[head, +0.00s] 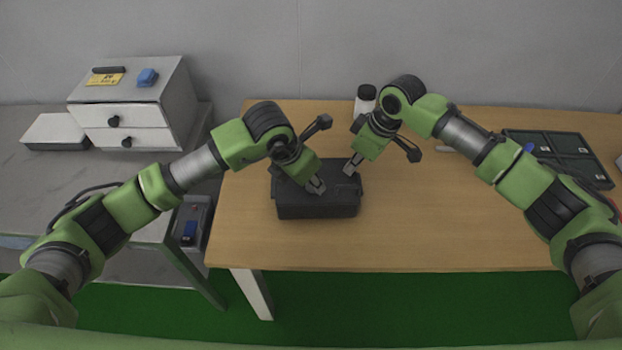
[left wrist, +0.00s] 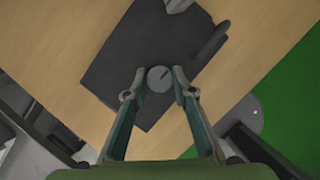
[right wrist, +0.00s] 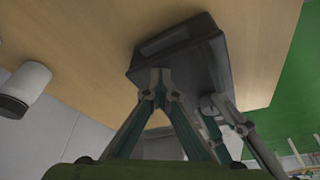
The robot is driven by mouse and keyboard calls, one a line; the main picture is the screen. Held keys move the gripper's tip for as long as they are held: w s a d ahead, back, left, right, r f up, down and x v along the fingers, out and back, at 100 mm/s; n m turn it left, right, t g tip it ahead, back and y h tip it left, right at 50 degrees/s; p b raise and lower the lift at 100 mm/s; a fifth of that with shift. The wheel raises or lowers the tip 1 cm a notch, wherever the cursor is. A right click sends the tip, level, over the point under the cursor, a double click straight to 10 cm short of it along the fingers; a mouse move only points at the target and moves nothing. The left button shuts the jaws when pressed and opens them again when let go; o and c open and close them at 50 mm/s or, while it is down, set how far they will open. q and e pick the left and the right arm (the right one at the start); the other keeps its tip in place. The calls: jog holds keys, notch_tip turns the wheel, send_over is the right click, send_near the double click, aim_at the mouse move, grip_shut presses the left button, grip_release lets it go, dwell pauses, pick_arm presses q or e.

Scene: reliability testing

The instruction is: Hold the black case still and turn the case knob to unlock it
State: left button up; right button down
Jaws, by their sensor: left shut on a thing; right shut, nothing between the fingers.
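The black case (head: 317,206) lies closed on the wooden table in the head view. It also shows in the left wrist view (left wrist: 135,50) and the right wrist view (right wrist: 200,60). In the left wrist view, a round grey knob (left wrist: 159,79) with a dark slot mark sits on the case. My left gripper (head: 318,187) is shut on the knob, one finger on each side (left wrist: 159,88). My right gripper (head: 350,169) is shut and empty, its fingertips together at the case's far right edge (right wrist: 160,80). I cannot tell whether they touch the case.
A white bottle with a black cap (head: 365,98) stands behind the case. A dark green tray (head: 560,155) lies at the table's right. A white drawer unit (head: 130,115) stands on the grey bench at left. The table front right of the case is clear.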

pick_arm(q)
jog(key=shift+s+f+n, duration=0.15)
jog(key=shift+s+n, duration=0.05)
jog(key=shift+n, duration=0.1)
pick_arm(e)
jog(key=shift+s+d+f, duration=0.1)
jog(key=shift+d+f, duration=0.1)
jog(key=shift+f, duration=0.2)
pick_arm(q)
jog(key=o, duration=1.1)
jog(key=shift+w, duration=0.1)
jog(key=v, duration=1.2)
jog(key=shift+d+r, duration=0.1)
jog(key=shift+r, duration=0.15)
pick_arm(e)
jog(key=shift+r, duration=0.1)
